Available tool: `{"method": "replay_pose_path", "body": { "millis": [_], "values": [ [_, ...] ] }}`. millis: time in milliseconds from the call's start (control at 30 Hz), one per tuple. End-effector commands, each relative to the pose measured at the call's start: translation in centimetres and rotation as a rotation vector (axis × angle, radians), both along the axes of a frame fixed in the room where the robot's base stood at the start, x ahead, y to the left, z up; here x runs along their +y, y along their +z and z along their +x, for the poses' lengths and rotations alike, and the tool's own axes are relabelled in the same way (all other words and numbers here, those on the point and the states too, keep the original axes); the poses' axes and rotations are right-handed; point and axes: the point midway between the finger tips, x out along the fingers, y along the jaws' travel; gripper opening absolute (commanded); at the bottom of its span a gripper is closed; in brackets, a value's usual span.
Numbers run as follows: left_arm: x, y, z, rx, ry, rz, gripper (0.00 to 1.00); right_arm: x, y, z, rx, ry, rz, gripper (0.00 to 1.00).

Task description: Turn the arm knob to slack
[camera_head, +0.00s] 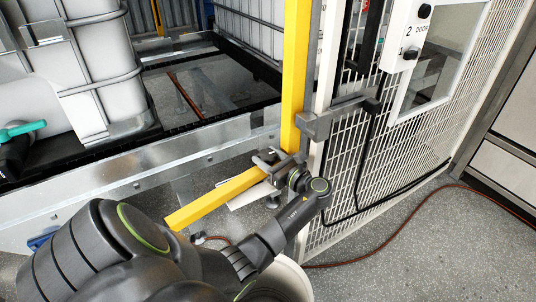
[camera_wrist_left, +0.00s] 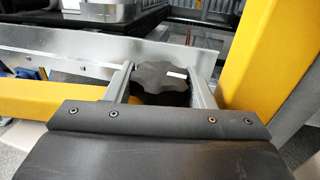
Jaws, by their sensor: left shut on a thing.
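The arm knob (camera_wrist_left: 158,84) is black with a lobed rim and a small white mark on its face. In the left wrist view it sits between the two grey fingers of my left gripper (camera_wrist_left: 160,70), which are shut on its sides. In the head view my left gripper (camera_head: 270,163) is at the joint of the yellow arm (camera_head: 216,197) and the yellow post (camera_head: 295,75). There the knob is mostly hidden by my gripper and wrist. The yellow arm slopes down to the left from the post. My right gripper is not in view.
A grey bracket (camera_head: 330,118) reaches from the post to the white mesh fence (camera_head: 410,150). A panel with black knobs (camera_head: 409,38) is at upper right. A metal rail (camera_head: 110,175) and white tank (camera_head: 75,70) stand at left. Open floor (camera_head: 400,250) lies at lower right, crossed by a hose.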

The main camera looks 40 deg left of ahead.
Motion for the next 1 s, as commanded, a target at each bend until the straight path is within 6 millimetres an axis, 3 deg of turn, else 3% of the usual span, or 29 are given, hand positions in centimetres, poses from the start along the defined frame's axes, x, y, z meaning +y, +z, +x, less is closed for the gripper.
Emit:
{"method": "replay_pose_path", "body": {
  "millis": [500,533,667,1000],
  "values": [
    [0.0,0.0,0.0,0.000,0.072,0.003,0.27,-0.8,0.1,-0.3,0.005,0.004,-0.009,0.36],
    [0.0,0.0,0.0,0.000,0.072,0.003,0.52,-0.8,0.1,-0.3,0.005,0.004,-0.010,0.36],
    [0.0,0.0,0.0,0.000,0.071,0.003,0.69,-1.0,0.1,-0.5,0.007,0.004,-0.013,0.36],
    [0.0,0.1,0.0,-0.001,0.068,0.003,0.71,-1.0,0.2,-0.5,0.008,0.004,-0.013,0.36]
  ]
}}
